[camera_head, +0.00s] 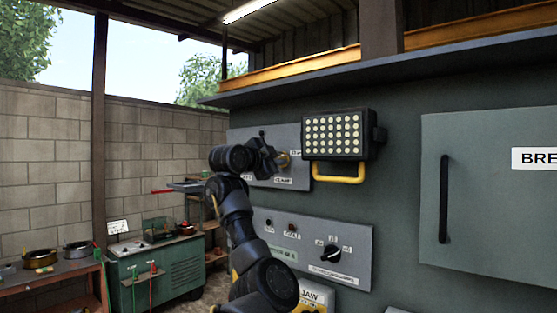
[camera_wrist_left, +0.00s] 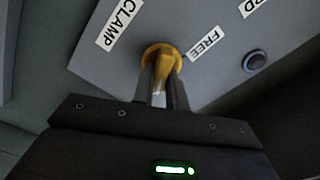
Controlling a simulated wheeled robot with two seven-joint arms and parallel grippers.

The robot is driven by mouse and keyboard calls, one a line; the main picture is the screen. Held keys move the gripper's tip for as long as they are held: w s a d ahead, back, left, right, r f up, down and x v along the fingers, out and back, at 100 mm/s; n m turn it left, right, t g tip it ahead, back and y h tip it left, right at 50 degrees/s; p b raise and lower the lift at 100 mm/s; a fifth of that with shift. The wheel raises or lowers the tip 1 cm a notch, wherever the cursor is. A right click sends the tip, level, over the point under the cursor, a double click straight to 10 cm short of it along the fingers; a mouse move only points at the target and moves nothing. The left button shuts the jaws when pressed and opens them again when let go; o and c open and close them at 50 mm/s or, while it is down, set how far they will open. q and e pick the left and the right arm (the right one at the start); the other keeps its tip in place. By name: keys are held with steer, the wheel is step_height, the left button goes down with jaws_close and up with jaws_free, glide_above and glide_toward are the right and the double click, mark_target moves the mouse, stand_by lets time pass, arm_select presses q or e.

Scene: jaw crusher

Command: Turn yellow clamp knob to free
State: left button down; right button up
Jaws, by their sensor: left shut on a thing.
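The yellow clamp knob (camera_wrist_left: 164,54) sits on a grey panel (camera_wrist_left: 120,60) in the left wrist view, between a CLAMP label (camera_wrist_left: 119,25) and a FREE label (camera_wrist_left: 203,43). My left gripper (camera_wrist_left: 162,85) is shut on the knob, with its two fingers on either side of the yellow grip. In the head view the knob (camera_head: 283,160) shows as a small yellow patch behind my left gripper (camera_head: 275,162). My arm hides part of that panel (camera_head: 285,135). My right gripper is not in view.
A lamp (camera_head: 337,135) with a yellow handle juts from the wall right of the knob panel. Below is a control panel (camera_head: 350,240) with a black selector (camera_head: 331,252). A cabinet door (camera_head: 490,190) stands at the right. A green machine (camera_head: 160,270) and a workbench (camera_head: 50,278) stand at the left.

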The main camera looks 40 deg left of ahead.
arm_select(q)
steer(key=n+b, duration=0.9)
steer(key=n, duration=0.1)
steer(key=shift+a, duration=0.3)
steer(key=shift+a+n+b, duration=0.2)
steer(key=shift+n+b, duration=0.6)
steer(key=shift+n, duration=2.65)
steer(key=shift+a+n+b, duration=0.2)
steer(key=shift+n+b, duration=0.55)
steer(key=shift+n, duration=2.7)
